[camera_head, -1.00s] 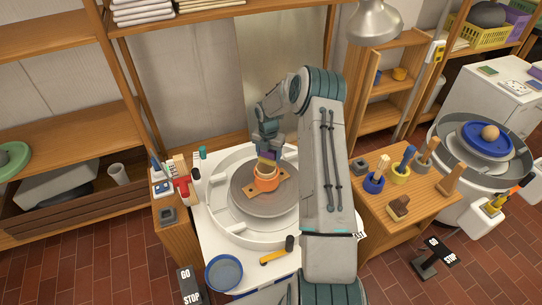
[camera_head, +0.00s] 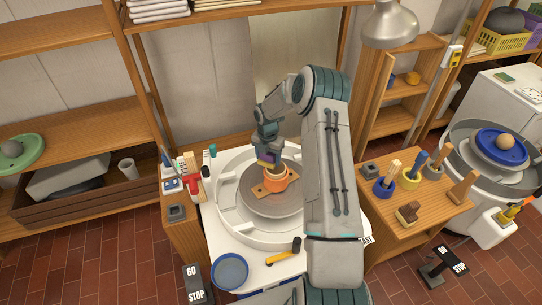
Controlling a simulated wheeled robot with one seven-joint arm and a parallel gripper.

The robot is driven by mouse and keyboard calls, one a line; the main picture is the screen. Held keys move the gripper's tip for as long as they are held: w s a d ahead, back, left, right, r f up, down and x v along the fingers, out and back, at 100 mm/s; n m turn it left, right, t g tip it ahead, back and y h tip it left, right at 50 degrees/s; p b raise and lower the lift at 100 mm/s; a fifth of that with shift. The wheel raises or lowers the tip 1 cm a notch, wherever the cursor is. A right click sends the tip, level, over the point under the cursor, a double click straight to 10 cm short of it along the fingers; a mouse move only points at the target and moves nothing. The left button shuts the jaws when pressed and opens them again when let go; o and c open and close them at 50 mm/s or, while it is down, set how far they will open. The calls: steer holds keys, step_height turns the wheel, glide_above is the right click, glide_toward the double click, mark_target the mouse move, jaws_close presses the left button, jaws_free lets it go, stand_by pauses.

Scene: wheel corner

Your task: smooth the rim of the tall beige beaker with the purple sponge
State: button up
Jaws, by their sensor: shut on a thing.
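The beige beaker (camera_head: 277,171) stands upright in an orange holder (camera_head: 275,184), which hides its lower part. The holder sits on a wooden board (camera_head: 259,191) on the grey wheel head (camera_head: 288,206). My gripper (camera_head: 267,151) points down and is shut on the purple sponge (camera_head: 266,158). The sponge is at the upper left side of the beaker's rim. I cannot tell whether it touches the rim.
A white splash pan (camera_head: 225,215) rings the wheel. A blue bowl (camera_head: 230,271) and a yellow-handled tool (camera_head: 282,252) lie in front. Small tools crowd the left side. A wooden stand (camera_head: 440,205) with brushes is at right, beyond my arm.

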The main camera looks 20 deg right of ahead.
mark_target(269, 167)
steer(key=shift+s+a+f, duration=0.1)
steer(key=shift+s+a, duration=0.6)
steer(key=shift+s, duration=0.2)
steer(key=shift+s+f, duration=0.15)
steer(key=shift+s, duration=1.1)
steer(key=shift+s+d+p, duration=0.3)
steer(key=shift+s+d, duration=0.4)
steer(key=shift+s, duration=0.2)
steer(key=shift+d, duration=0.15)
steer(key=shift+s+d+r+p, duration=0.1)
steer(key=shift+s+d+p, duration=0.05)
steer(key=shift+d, duration=0.35)
steer(key=shift+s+d+r+p, duration=0.1)
steer(key=shift+s+d+p, duration=0.05)
steer(key=shift+d, duration=0.3)
steer(key=shift+r, duration=0.1)
steer(key=shift+a+r+p, duration=0.1)
steer(key=shift+r+p, duration=2.05)
steer(key=shift+r, duration=0.85)
